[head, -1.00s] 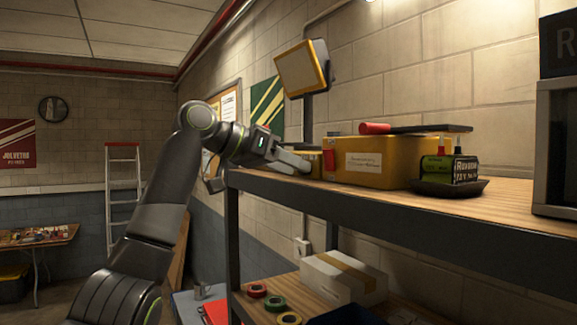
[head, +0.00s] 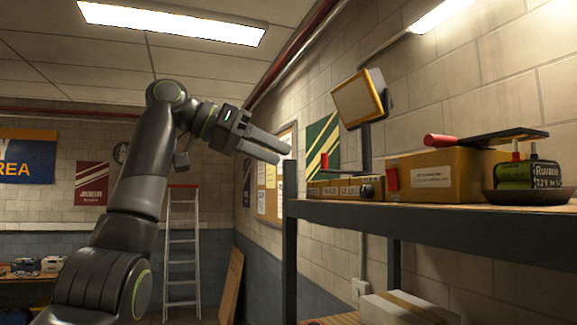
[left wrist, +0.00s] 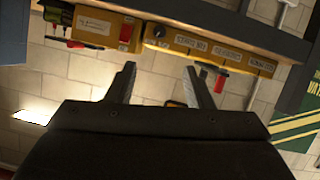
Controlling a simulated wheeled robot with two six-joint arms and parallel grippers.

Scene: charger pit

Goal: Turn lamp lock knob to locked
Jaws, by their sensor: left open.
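The work lamp (head: 360,98) has a pale panel in a yellow frame and stands on a dark post above the shelf. A dark round knob-like part (head: 372,187) shows below the post, beside small labelled yellow boxes. It also appears as a black round knob (left wrist: 158,31) against yellow in the left wrist view. I cannot read its lock position. My left gripper (head: 281,153) is open and empty, above and left of the shelf's near end, apart from the knob. Its spread fingers (left wrist: 160,68) point toward the yellow boxes in the left wrist view. My right gripper is not in view.
The shelf edge (head: 450,219) runs below the boxes. A large yellow box (head: 450,174) with a red-handled tool (head: 490,138) on top stands right of the knob. A dark dish (head: 530,196) is farther right. Open air surrounds my left gripper.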

